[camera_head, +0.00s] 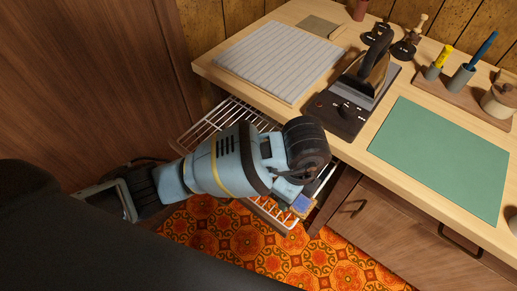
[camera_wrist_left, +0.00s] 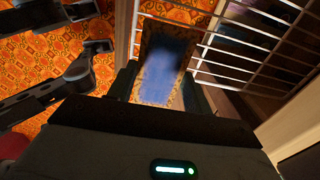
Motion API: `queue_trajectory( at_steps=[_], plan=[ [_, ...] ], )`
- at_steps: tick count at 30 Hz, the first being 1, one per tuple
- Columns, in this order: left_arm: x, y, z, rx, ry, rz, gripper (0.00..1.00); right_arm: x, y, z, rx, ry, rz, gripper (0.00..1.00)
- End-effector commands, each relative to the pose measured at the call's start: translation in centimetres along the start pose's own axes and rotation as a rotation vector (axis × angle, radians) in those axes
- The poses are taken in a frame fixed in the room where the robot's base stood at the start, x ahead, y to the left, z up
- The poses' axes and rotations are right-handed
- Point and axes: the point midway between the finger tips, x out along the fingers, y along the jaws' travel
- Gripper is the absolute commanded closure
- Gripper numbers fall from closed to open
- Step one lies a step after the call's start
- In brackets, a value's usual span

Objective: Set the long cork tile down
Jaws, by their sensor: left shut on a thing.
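My left gripper (camera_head: 296,192) is at the front edge of the wire rack, pointing down; its wrist hides much of the jaws. It is shut on the cork tile (camera_wrist_left: 158,75), which shows between its two fingers in the left wrist view, dark brown at the far end with a bluish sheen nearer me. A small piece of the tile (camera_head: 302,205) shows below the wrist in the head view. The tile is beside the white rack wires; I cannot tell whether it touches them. Another dark gripper, seemingly my right (camera_wrist_left: 92,59), has its fingers apart and empty at the left.
The wire rack (camera_head: 216,122) is below the wooden tabletop (camera_head: 300,118). On top are a striped grey mat (camera_head: 280,60), an iron (camera_head: 370,68) on a dark stand, a green mat (camera_head: 440,160) and a pot tray. Patterned orange floor (camera_head: 270,255) is open below.

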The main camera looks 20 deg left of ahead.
Motion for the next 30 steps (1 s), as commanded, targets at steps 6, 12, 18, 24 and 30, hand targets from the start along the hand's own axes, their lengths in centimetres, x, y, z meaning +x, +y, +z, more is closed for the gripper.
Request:
queue_trajectory(
  at_steps=[6, 12, 18, 24, 30],
  plan=[
    [0.5, -1.4, 4.9, -0.006, -0.004, 0.001, 0.72, 0.1, 0.0, 0.4, 0.001, -0.006, -0.001, 0.61],
    [0.9, -2.8, 9.3, -0.004, -0.003, 0.000, 0.72, 0.2, 0.0, 0.6, 0.001, -0.008, -0.001, 0.61],
    [1.2, -3.8, 12.3, -0.002, -0.002, 0.000, 0.72, 0.4, 0.0, 0.7, 0.000, -0.009, 0.000, 0.61],
    [1.2, -4.0, 13.0, 0.001, 0.000, 0.000, 0.72, 0.5, 0.1, 0.3, -0.001, -0.002, 0.000, 0.61],
    [1.3, -4.2, 13.8, -0.001, -0.002, 0.000, 0.72, 0.6, 0.1, 0.3, -0.002, 0.000, 0.001, 0.61]
  ],
)
